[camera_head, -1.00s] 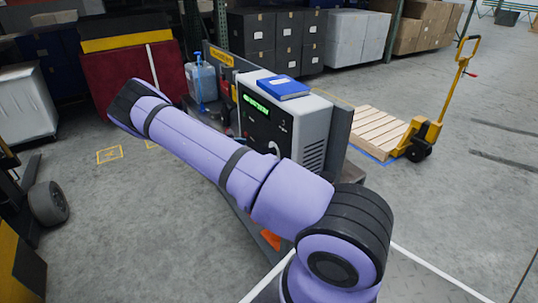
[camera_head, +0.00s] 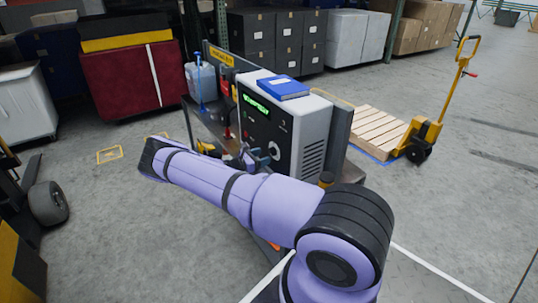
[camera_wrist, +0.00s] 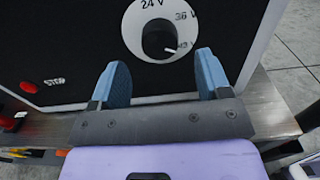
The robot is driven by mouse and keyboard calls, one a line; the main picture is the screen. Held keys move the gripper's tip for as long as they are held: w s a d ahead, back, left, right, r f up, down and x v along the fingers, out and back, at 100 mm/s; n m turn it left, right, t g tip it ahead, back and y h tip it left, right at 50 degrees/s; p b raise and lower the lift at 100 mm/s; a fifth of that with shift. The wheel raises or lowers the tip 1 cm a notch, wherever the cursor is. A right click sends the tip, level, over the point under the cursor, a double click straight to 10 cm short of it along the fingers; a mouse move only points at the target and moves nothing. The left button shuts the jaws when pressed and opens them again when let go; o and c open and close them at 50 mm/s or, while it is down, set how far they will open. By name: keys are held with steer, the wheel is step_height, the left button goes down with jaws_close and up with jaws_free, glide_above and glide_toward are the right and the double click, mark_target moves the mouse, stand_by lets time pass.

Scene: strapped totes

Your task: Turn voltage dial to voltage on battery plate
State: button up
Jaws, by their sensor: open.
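The charger (camera_head: 313,120) is a grey box with a black front and a lit green display (camera_head: 255,105), its text too small to read. The voltage dial (camera_head: 274,150) is on this front. In the wrist view the dial (camera_wrist: 157,38) is a black knob in a white ring, marked 24 V at top and 36 V at upper right. A third mark at lower right is partly unreadable; a white pointer line is towards it. My gripper (camera_wrist: 161,78) is open, its blue fingers below the knob, left and right, with nothing between them. I cannot make out a battery plate.
A red STOP button (camera_wrist: 28,87) is left of the dial. A blue book (camera_head: 282,87) lies on the charger. A jug (camera_head: 202,82) stands on the cart. A pallet (camera_head: 380,132) and yellow pallet jack (camera_head: 435,110) are at right. Open floor is at left.

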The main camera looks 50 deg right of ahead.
mark_target(270, 153)
steer(key=shift+x, duration=2.05)
steer(key=c, duration=0.9)
